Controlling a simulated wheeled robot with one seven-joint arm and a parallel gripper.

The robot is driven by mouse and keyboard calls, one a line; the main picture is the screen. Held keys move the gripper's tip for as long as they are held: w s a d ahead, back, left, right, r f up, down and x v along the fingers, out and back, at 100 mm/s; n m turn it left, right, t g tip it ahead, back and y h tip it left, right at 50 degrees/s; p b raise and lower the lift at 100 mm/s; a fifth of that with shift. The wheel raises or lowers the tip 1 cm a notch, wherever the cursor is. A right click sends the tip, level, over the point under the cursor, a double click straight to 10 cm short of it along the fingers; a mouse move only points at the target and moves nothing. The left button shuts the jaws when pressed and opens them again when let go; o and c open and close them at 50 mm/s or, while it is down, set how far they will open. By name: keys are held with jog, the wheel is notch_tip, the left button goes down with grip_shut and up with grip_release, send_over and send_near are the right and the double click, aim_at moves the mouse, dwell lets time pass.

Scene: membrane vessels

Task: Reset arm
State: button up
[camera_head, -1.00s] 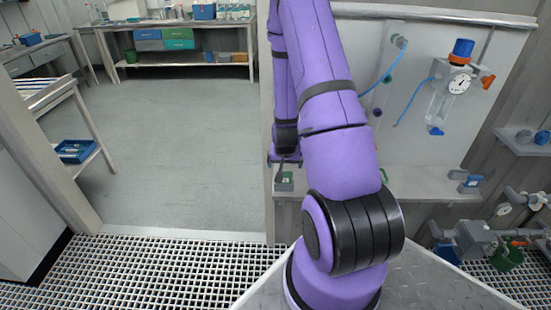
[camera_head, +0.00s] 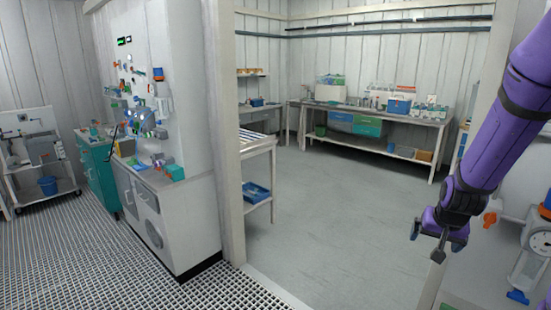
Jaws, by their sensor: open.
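My purple arm (camera_head: 505,125) comes in from the right edge of the head view and hangs down. My gripper (camera_head: 436,246) is at its lower end, with dark fingers pointing down. The fingers are open and nothing shows between them. No other object is named by the task.
A bench (camera_head: 400,122) with bins is at the back. A cabinet (camera_head: 178,215) stands left of a doorway post (camera_head: 228,160). The grey floor (camera_head: 330,205) between is clear.

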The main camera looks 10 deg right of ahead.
jog(key=s+a+r+n, duration=0.2)
jog(key=a+r, duration=0.4)
jog(key=r, duration=0.2)
jog(key=s+a+r+n+y, duration=0.1)
jog(key=s+a+r+n, duration=0.1)
jog(key=s+a+r, duration=0.3)
jog(key=s+a+r+n+y, duration=0.1)
jog(key=s+a+r+n, duration=0.1)
jog(key=s+a+r, duration=0.4)
jog(key=s+r, duration=0.4)
jog(key=s, duration=0.3)
jog(key=shift+a+n+t, duration=0.3)
jog(key=shift+t, duration=0.1)
jog(key=shift+s, duration=0.1)
